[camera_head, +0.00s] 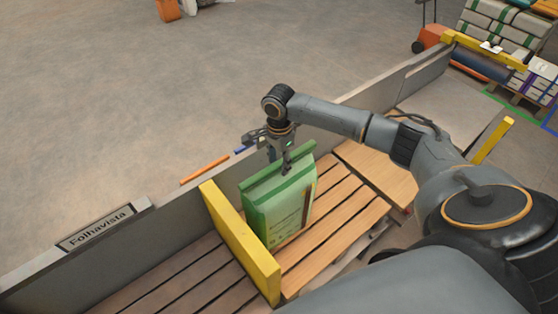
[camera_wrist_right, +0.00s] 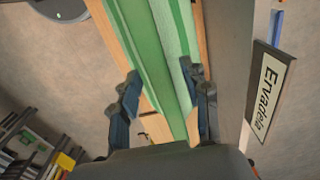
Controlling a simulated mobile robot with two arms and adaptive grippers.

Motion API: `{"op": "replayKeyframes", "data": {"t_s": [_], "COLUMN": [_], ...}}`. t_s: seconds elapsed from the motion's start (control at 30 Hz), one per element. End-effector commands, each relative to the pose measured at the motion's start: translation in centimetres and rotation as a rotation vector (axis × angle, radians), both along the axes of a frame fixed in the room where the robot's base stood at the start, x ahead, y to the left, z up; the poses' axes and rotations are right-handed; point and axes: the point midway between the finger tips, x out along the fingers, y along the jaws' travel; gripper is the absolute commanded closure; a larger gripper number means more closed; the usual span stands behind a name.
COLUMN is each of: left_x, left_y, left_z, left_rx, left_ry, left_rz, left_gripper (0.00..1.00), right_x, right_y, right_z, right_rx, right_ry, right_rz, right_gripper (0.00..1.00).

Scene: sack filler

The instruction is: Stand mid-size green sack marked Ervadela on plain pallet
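The green sack (camera_head: 282,207) stands about upright on the bare wooden slats of a pallet (camera_head: 335,215), just right of a yellow divider. Its print is too small to read in the head view. My right gripper (camera_head: 284,163) is over the sack's top edge. In the right wrist view, the fingers (camera_wrist_right: 163,88) straddle the green top band of the sack (camera_wrist_right: 160,60), one on each side. I cannot tell whether they press on it. My left gripper is not in view.
The yellow divider (camera_head: 240,243) stands close along the sack's left side. A grey wall (camera_head: 345,108) runs behind; its sign (camera_head: 95,228) reads Folhavista. A sign (camera_wrist_right: 268,93) reading Ervadela shows in the wrist view. A wooden board (camera_head: 375,170) lies right of the sack. Stacked sacks (camera_head: 500,25) stand far right.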

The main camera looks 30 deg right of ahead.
Motion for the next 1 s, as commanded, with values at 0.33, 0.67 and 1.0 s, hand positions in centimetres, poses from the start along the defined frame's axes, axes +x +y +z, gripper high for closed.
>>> {"op": "replayKeyframes", "data": {"t_s": [0.33,0.67,1.0], "left_x": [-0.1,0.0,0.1], "left_y": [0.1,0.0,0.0], "left_z": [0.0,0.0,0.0], "left_rx": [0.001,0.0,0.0], "left_ry": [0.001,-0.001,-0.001], "left_rz": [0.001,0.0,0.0], "left_gripper": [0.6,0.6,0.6], "right_x": [-0.1,0.0,-0.1], "right_y": [0.0,0.0,0.0], "right_z": [1.9,9.0,12.0], "right_rx": [-0.001,0.0,0.0], "right_ry": [0.001,-0.003,0.0], "right_rz": [0.0,0.001,0.0], "right_gripper": [0.53,0.53,0.53]}}
